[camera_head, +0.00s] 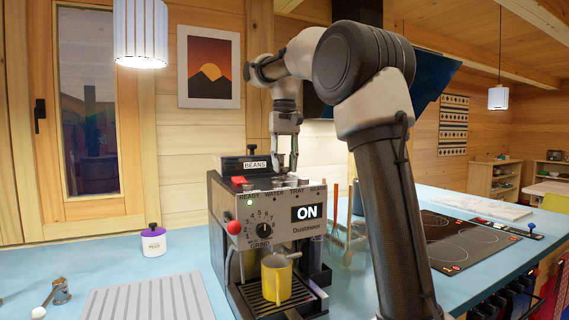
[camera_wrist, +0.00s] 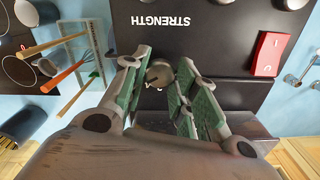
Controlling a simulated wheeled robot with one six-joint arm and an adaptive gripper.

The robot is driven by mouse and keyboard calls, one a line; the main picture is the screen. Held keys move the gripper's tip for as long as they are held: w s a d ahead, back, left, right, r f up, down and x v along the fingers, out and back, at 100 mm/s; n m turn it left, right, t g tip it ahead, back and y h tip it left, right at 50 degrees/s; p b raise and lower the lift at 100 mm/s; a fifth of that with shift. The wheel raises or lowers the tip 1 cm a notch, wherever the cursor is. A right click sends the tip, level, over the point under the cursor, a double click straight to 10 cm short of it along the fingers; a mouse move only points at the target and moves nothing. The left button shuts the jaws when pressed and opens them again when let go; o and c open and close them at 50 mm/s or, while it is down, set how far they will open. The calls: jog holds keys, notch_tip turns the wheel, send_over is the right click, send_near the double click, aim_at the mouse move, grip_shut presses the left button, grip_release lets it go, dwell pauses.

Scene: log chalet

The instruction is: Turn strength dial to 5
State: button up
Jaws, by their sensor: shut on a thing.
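The coffee machine (camera_head: 240,208) stands on the blue counter with its display (camera_head: 307,212) reading ON. In the wrist view the word STRENGTH is printed on its dark top, and the small round metal strength dial (camera_wrist: 160,74) sits beside it. My gripper (camera_head: 288,168) reaches down onto the machine's top. In the wrist view its green-padded fingers stand on either side of the dial and are shut on it. The dial's scale and setting cannot be read, since the fingers cover its surroundings. The front GRIND dial (camera_head: 264,230) is a separate black knob.
A yellow mug (camera_head: 277,283) stands on the drip tray under the spout. A red-knobbed lever (camera_head: 234,227) is on the machine's front left. A red switch (camera_wrist: 269,54) is on the top. Utensils (camera_wrist: 62,65) lie to one side. A purple-lidded jar (camera_head: 153,241) stands left.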

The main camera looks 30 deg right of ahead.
jog(key=o, duration=1)
notch_tip(320, 180, up, 8)
jog(key=shift+f, duration=0.25)
